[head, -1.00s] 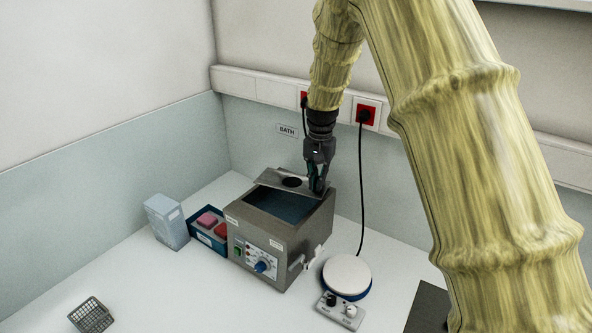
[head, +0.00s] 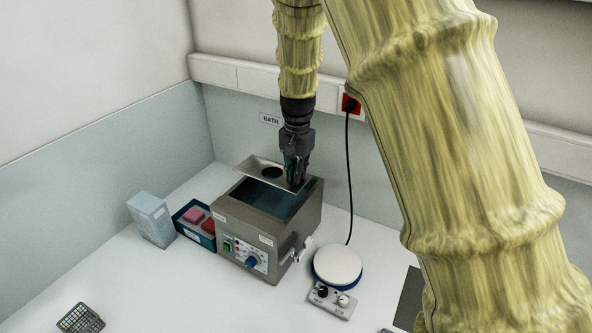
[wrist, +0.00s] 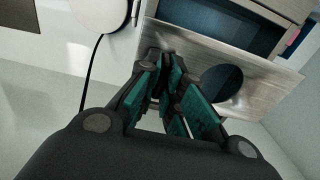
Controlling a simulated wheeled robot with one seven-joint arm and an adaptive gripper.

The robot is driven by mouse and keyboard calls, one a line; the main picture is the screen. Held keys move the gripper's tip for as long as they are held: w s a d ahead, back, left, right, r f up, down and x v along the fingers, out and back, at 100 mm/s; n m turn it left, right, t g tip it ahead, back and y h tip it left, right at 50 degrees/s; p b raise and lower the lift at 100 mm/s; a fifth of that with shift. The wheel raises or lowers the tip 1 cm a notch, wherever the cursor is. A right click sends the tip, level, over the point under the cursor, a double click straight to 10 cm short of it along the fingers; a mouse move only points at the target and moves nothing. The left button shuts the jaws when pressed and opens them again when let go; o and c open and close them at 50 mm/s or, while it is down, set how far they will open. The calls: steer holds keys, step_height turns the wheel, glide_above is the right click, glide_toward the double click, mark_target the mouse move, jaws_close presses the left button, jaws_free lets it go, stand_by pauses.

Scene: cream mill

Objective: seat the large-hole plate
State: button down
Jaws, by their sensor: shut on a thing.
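The large-hole plate (head: 256,164) is a thin grey metal sheet with one big round hole. My gripper (head: 296,183) is shut on its right edge and holds it over the back of the water bath (head: 240,212). The plate looks tilted, and its far left corner sticks out past the bath's back left edge. In the wrist view, the plate (wrist: 263,78) spreads to the right of my gripper's fingertips (wrist: 166,62), with the dark hole close to the fingers. Whether the plate touches the bath rim cannot be told. The front of the bath opening is uncovered, with dark blue inside.
A blue tray with pink and red blocks (head: 194,215) and a pale box (head: 151,219) stand left of the bath. A round white-topped stirrer (head: 338,265) stands right, its cable running up the wall. A wire basket (head: 81,318) lies front left.

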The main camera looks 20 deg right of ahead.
steer(key=shift+f, duration=0.15)
steer(key=shift+a+f+b, duration=0.1)
steer(key=shift+f+b, duration=0.2)
steer(key=shift+f, duration=0.65)
steer(key=shift+f+b, duration=0.8)
steer(key=shift+f, duration=0.45)
steer(key=shift+w+d+r+p, duration=0.1)
steer(key=shift+d+r+p, duration=0.15)
steer(key=shift+p, duration=0.45)
steer(key=shift+f, duration=0.55)
stand_by(0.4)
steer(key=c, duration=1.5)
jaws_free()
steer(key=shift+o, duration=0.3)
